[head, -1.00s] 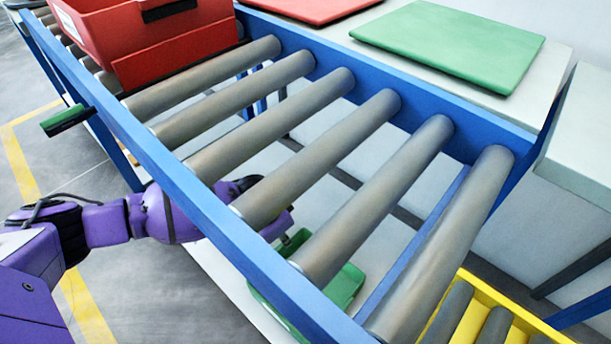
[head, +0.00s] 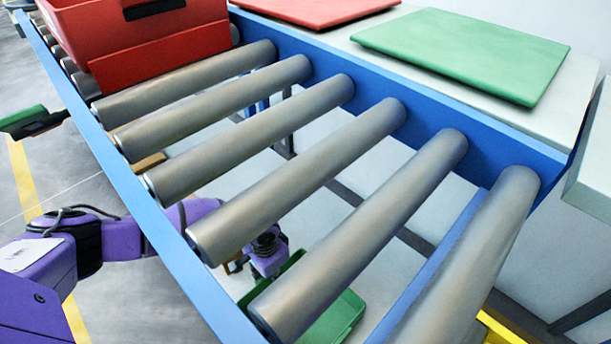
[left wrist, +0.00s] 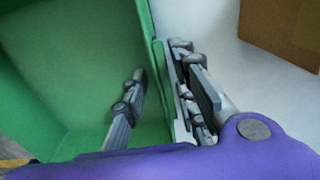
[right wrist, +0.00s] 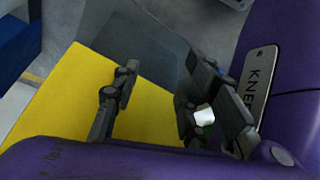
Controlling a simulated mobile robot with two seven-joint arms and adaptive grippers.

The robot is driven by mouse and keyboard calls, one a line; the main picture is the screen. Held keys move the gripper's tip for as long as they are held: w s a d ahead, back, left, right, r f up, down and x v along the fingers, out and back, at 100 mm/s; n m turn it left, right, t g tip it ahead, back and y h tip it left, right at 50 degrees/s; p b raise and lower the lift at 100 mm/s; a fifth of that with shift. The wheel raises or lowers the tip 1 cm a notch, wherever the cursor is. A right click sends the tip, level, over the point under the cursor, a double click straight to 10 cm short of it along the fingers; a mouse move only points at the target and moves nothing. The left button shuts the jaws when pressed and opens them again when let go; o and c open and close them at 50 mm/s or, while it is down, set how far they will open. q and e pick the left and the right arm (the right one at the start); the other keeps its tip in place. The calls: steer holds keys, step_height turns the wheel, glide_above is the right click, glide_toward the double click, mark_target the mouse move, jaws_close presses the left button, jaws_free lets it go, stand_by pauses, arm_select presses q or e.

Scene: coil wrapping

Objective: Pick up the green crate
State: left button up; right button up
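The green crate (head: 338,318) sits below the roller conveyor, partly hidden by the rollers. In the left wrist view its green inside and wall (left wrist: 160,75) fill the left and middle. My left gripper (head: 264,262) reaches under the conveyor to the crate's near left side, seen between two rollers. In the left wrist view my left gripper (left wrist: 168,88) is open with one finger inside the crate and the other outside, the wall between them. The inner finger looks apart from the wall. My right gripper (right wrist: 165,85) is open and empty, and is not in the head view.
The blue conveyor frame (head: 150,222) and grey rollers (head: 295,187) lie over my left arm. A red crate (head: 165,55) stands on the rollers. A green panel (head: 465,50) and a red panel lie on the table behind. A yellow surface (right wrist: 70,110) is below my right gripper.

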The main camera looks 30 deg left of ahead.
arm_select(q)
step_height(320, 180, down, 4)
steer(key=shift+w+r+b, duration=0.1)
steer(key=shift+w+b, duration=0.05)
steer(key=shift+b, duration=0.65)
jaws_close()
